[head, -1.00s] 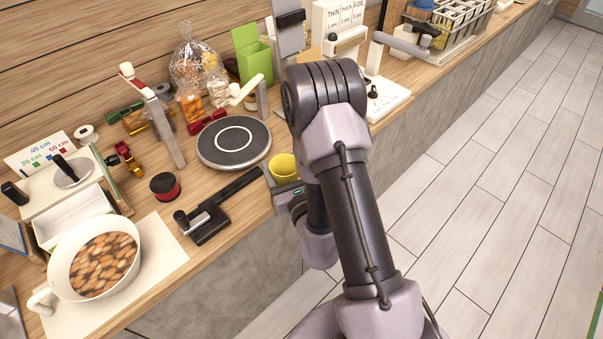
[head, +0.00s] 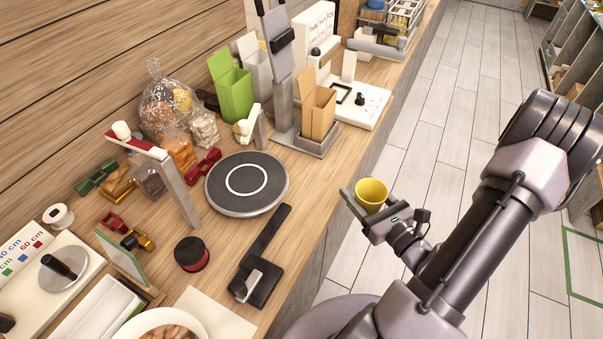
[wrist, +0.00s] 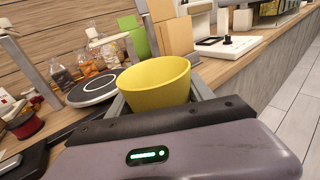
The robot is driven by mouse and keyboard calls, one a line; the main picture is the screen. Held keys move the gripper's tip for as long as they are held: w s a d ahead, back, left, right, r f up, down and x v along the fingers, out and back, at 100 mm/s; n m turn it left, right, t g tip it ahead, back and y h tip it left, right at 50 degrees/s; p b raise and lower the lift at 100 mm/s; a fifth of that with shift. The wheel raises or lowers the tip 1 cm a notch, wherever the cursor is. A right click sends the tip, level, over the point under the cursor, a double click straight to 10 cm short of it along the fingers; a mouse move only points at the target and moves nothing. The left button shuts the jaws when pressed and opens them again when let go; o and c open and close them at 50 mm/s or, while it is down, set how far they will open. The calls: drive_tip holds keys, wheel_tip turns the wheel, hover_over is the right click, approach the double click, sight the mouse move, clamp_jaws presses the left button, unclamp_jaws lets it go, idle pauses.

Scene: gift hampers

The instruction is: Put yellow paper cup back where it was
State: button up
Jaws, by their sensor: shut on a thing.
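The yellow paper cup (head: 371,194) is upright in my gripper (head: 362,205), out over the floor just beyond the counter's front edge. In the wrist view the yellow cup (wrist: 155,84) sits between the two fingers of my gripper (wrist: 158,100), which is shut on it. The cup looks empty in the head view. Its lower part is hidden by the gripper body in the wrist view.
On the counter are a round dark turntable (head: 246,184), a black tape dispenser (head: 258,275), a red-black spool (head: 191,253), a green box (head: 231,93) and a tan box (head: 317,112) on a grey stand. Bare wood lies right of the turntable. Open floor (head: 430,130) lies right of the counter.

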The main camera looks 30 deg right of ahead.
drive_tip(key=shift+w, duration=0.25)
drive_tip(key=w, duration=0.4)
drive_tip(key=w+f+b, duration=0.1)
drive_tip(key=w, duration=0.9)
drive_tip(key=shift+w+a+f, duration=0.2)
drive_tip(key=shift+a, duration=0.05)
drive_tip(key=shift+w+f+b, duration=0.2)
drive_tip(key=shift+w+b, duration=0.05)
drive_tip(key=shift+b, duration=0.1)
drive_tip(key=shift+f+b, duration=1)
drive_tip(key=shift+f, duration=0.75)
drive_tip(key=o, duration=1.6)
drive_tip(key=shift+c, duration=0.2)
